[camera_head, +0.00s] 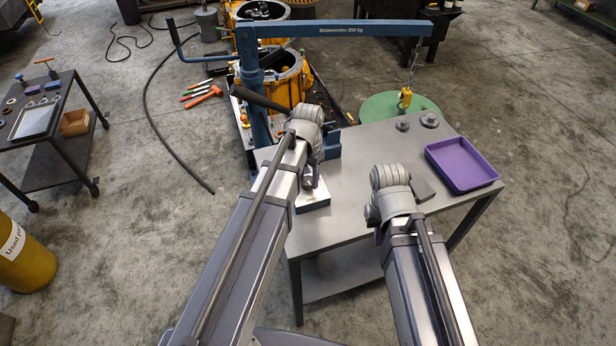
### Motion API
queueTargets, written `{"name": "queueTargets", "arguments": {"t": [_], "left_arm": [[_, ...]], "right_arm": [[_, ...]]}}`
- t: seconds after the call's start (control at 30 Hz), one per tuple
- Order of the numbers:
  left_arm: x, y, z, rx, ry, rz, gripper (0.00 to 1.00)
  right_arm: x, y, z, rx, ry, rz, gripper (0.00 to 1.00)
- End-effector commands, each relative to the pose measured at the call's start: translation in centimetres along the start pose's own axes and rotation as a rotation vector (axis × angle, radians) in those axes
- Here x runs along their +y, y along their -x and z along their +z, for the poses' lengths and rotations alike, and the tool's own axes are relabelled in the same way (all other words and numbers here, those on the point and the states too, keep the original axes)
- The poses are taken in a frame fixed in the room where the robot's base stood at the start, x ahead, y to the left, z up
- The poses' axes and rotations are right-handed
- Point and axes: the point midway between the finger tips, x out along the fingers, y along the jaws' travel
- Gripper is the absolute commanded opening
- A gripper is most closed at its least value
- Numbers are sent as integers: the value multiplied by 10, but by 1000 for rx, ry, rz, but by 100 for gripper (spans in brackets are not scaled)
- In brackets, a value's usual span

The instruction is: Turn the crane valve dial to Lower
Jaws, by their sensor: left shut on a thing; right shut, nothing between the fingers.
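The blue crane (340,29) has a mast at the left, a long boom across the top and a yellow hook block (405,98) hanging on a chain. My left gripper (308,183) points down over a small white-topped box (314,197) on the table's left side. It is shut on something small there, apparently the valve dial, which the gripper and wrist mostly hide. The dial's markings and setting cannot be read. My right gripper (423,190) is shut and empty, above the table and left of the purple tray.
The grey table (358,222) carries a purple tray (463,165) at right and two small metal parts (429,120) at the back. A black lever (262,101) sticks out near my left wrist. A tool cart (58,145) stands far left. The table's middle is clear.

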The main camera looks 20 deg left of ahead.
Motion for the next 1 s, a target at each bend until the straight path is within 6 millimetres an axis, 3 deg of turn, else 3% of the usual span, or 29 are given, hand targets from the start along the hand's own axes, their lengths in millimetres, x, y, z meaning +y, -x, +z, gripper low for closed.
{"name": "queueTargets", "arguments": {"t": [0.3,0.83,0.87,1.0], "left_arm": [[1,0,1,-2,-100,1,0],[1,0,1,-3,-119,1,0],[1,0,1,-3,-119,1,54],[1,0,1,-2,-119,1,70]], "right_arm": [[0,0,0,0,0,0,0],[0,0,0,0,0,0,0],[0,0,0,0,0,0,0],[0,0,0,0,0,0,0]]}}
